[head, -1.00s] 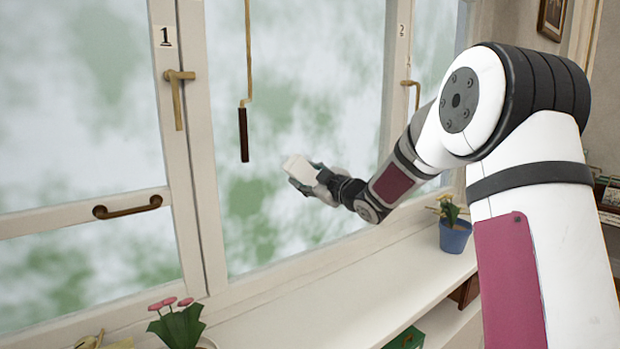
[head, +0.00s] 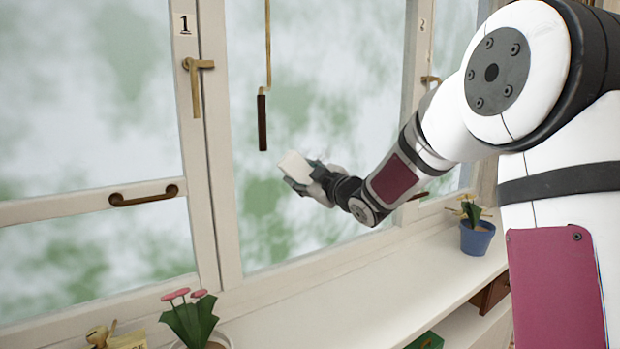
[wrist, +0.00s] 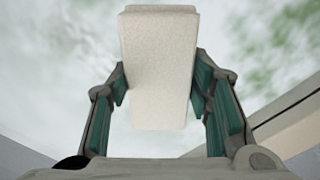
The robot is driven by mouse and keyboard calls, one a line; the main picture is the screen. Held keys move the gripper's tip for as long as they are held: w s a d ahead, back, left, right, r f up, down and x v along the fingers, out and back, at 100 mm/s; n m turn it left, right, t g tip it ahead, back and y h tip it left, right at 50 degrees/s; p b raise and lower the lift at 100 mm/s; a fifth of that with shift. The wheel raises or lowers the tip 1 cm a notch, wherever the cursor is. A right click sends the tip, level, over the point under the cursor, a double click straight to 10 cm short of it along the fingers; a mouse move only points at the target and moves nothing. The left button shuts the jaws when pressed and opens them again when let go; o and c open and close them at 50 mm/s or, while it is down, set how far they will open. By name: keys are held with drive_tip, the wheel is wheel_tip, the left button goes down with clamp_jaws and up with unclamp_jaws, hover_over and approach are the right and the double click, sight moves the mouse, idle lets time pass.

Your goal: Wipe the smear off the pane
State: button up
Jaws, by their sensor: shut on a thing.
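My gripper (head: 303,177) is shut on a white block-shaped wiper (head: 294,166), held in front of the middle window pane (head: 335,60). In the wrist view the wiper (wrist: 160,65) stands upright between the green-padded fingers. I cannot tell whether the wiper touches the glass. Cloudy white and green patches show through all the panes, and I cannot pick out a distinct smear among them. The left pane (head: 80,90) carries the label 1 on its frame (head: 185,24); a label 2 is on the frame farther right.
A cord with a dark handle (head: 262,122) hangs before the middle pane, left of my gripper. The sill (head: 350,285) holds a pink-flowered plant (head: 188,318) and a blue pot (head: 477,237). Brass handles (head: 193,85) stick out from the frames. The sill's middle is clear.

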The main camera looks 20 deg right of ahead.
sight(357, 155)
drive_tip(key=shift+w+r+p, duration=0.1)
drive_tip(key=shift+r+p, duration=0.5)
drive_tip(key=shift+r, duration=0.45)
drive_tip(key=shift+w+d+f+p, duration=0.1)
drive_tip(key=shift+w+d+p, duration=0.85)
drive_tip(key=shift+d, duration=2.3)
drive_tip(key=shift+w+d+r+p, duration=0.1)
drive_tip(key=shift+w+d+p, duration=0.85)
drive_tip(key=shift+d, duration=2.3)
drive_tip(key=shift+w+d+f+p, duration=0.1)
drive_tip(key=shift+w+d+p, duration=0.85)
drive_tip(key=shift+d, duration=2.3)
drive_tip(key=shift+w+b, duration=0.25)
drive_tip(key=shift+b, duration=0.1)
drive_tip(key=shift+p+v, duration=1.15)
drive_tip(key=shift+v, duration=1.8)
drive_tip(key=shift+p+v, duration=0.6)
drive_tip(key=shift+v, duration=0.9)
